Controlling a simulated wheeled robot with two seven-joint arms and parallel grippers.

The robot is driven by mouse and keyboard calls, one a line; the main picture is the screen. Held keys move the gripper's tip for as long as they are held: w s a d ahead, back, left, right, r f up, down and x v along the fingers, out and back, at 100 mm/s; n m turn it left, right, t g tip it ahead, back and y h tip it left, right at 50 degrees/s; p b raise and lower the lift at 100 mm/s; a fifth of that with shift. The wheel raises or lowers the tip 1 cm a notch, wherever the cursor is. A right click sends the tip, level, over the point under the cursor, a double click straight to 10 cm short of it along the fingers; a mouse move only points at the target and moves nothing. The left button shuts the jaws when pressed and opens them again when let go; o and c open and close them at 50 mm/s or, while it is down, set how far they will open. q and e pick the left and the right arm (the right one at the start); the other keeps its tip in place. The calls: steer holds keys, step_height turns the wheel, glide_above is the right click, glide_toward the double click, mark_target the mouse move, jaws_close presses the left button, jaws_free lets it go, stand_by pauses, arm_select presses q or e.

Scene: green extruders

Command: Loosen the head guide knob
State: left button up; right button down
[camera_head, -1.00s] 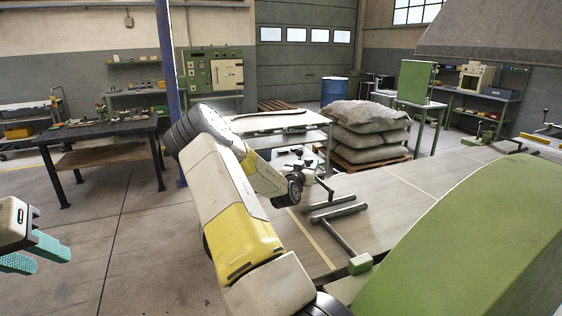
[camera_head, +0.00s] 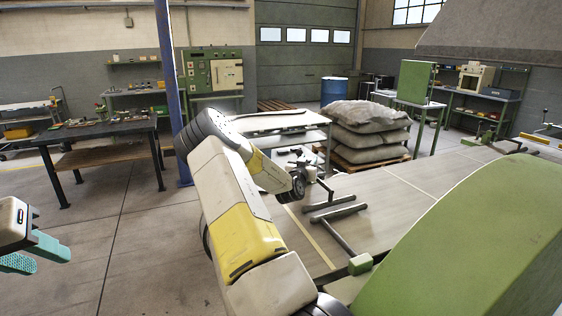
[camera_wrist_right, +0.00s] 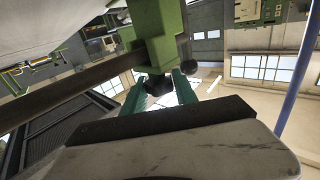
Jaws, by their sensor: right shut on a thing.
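In the right wrist view, the dark knob (camera_wrist_right: 158,85) sits against a green block (camera_wrist_right: 152,42) on a dark bar. My right gripper (camera_wrist_right: 160,92) has its teal fingers on either side of the knob and is shut on it. In the head view, my right arm reaches over the table, and I cannot make out its fingers or the knob. Grey guide rods (camera_head: 335,214) and a green block (camera_head: 360,264) show beside the arm. My left gripper (camera_head: 36,256) is at the left edge, its teal fingers apart and empty, away from the machine.
A large green curved housing (camera_head: 470,245) fills the lower right. The grey machine table (camera_head: 400,195) extends behind the rods. Stacked sacks (camera_head: 368,132) stand beyond it, and a dark workbench (camera_head: 100,130) stands at left. The floor at left is clear.

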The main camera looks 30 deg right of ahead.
steer(key=shift+s+d+n+t+y, duration=0.1)
steer(key=shift+d+n+t+y, duration=0.05)
steer(key=shift+n+t+y, duration=0.55)
steer(key=shift+t+y, duration=0.1)
steer(key=c, duration=1)
jaws_free()
steer(key=shift+o, duration=0.2)
steer(key=shift+a, duration=0.2)
steer(key=v, duration=0.7)
steer(key=shift+s+a, duration=0.2)
steer(key=shift+a, duration=0.05)
